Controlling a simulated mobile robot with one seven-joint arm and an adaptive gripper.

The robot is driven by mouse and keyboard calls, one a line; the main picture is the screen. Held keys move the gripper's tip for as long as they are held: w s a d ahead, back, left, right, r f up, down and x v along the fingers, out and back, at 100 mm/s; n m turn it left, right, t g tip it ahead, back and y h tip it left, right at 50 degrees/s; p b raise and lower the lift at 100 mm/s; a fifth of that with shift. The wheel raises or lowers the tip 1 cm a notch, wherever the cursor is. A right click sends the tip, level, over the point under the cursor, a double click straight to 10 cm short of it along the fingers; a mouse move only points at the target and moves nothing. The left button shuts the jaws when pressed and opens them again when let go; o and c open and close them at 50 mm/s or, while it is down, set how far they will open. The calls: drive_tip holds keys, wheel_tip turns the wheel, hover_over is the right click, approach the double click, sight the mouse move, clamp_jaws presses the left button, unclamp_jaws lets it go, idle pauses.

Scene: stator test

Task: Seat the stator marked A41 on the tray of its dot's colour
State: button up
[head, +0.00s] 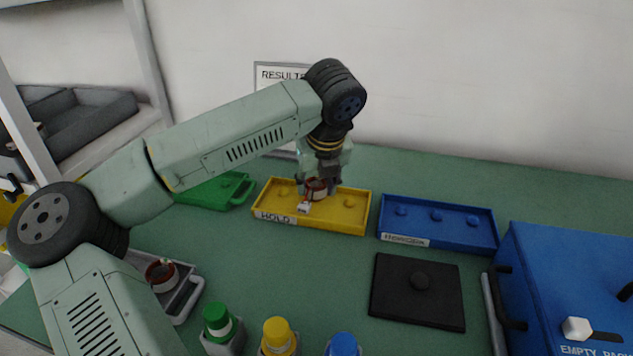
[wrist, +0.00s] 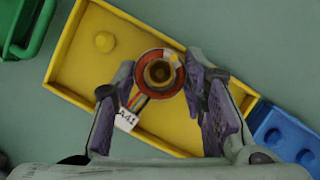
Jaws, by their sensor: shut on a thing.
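The stator (wrist: 150,58), a reddish-brown ring with a copper-coloured core, has coloured leads and a white tag (wrist: 126,119) reading A41. A small yellow mark shows on its upper rim. My gripper (wrist: 160,80) is shut on the stator, one finger on each side. In the head view the stator (head: 316,194) is at the middle of the yellow tray (head: 340,222). One peg (wrist: 103,41) of that tray stands clear to the left in the wrist view. The middle of the tray is hidden under the stator; I cannot tell whether it touches the tray floor.
A green tray (head: 205,197) is left of the yellow one and a blue tray (head: 455,240) right. A grey tray (head: 187,304) holds another stator (head: 160,275). Capped bottles (head: 278,338) stand in front.

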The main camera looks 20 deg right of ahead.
drive_tip(key=shift+f+b, duration=0.25)
drive_tip(key=shift+b, duration=0.35)
drive_tip(key=o, duration=1.1)
drive_tip(key=shift+r, duration=0.1)
drive_tip(key=shift+r+p, duration=1.05)
drive_tip(key=shift+r, duration=1.4)
drive_tip(key=shift+o, duration=0.5)
